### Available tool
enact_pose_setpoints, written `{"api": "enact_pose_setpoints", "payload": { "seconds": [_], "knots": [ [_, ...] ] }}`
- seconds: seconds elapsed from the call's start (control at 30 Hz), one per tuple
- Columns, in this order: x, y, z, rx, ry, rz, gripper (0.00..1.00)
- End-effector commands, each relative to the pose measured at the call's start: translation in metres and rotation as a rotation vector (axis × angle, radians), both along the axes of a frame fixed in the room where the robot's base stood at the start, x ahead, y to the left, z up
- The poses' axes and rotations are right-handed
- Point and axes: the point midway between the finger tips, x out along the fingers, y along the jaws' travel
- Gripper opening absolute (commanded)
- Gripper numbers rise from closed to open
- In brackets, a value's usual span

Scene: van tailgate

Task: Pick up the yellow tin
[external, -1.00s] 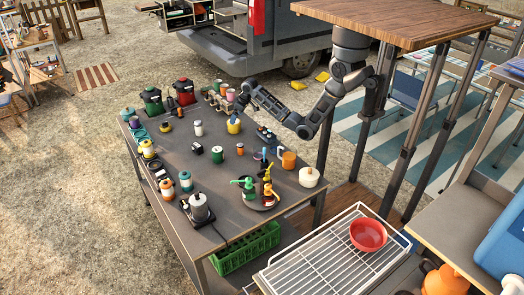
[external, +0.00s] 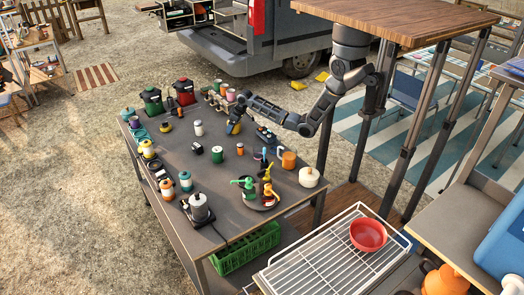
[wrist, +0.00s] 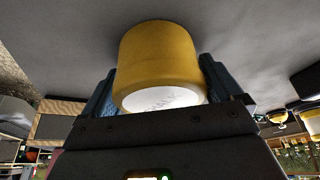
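The yellow tin (wrist: 158,55) has a pale, whitish end facing the wrist camera. It stands on the grey table, and my gripper largely hides it in the external view, where a sliver of yellow (external: 230,130) shows. My gripper (wrist: 158,70) has its two bluish fingers on either side of the tin, set wide near the ends of the palm. The fingers are very near the tin's sides; firm contact is not clear. In the external view my gripper (external: 235,118) is down at the tin, over the far right part of the table.
The table (external: 175,142) holds many small items. A white canister (external: 198,128) and a green one (external: 217,154) stand near the tin. Bare tabletop lies left of the tin.

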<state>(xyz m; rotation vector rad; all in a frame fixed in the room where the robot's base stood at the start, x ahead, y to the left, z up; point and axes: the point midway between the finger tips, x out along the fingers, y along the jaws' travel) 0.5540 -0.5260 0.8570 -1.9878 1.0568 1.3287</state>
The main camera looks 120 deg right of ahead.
Motion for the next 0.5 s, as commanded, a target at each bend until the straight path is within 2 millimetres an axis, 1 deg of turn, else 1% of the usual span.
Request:
{"api": "enact_pose_setpoints", "payload": {
  "seconds": [0.03,0.07,0.4,0.5],
  "knots": [
    [0.0000,0.0000,0.0001,0.000,0.000,0.000,0.88],
    [0.0000,0.0000,0.0001,0.000,0.000,0.000,0.85],
    [0.0000,0.0002,0.0003,0.000,0.000,0.000,0.52],
    [0.0001,-0.0001,0.0008,-0.001,-0.001,0.000,0.51]
  ]
}}
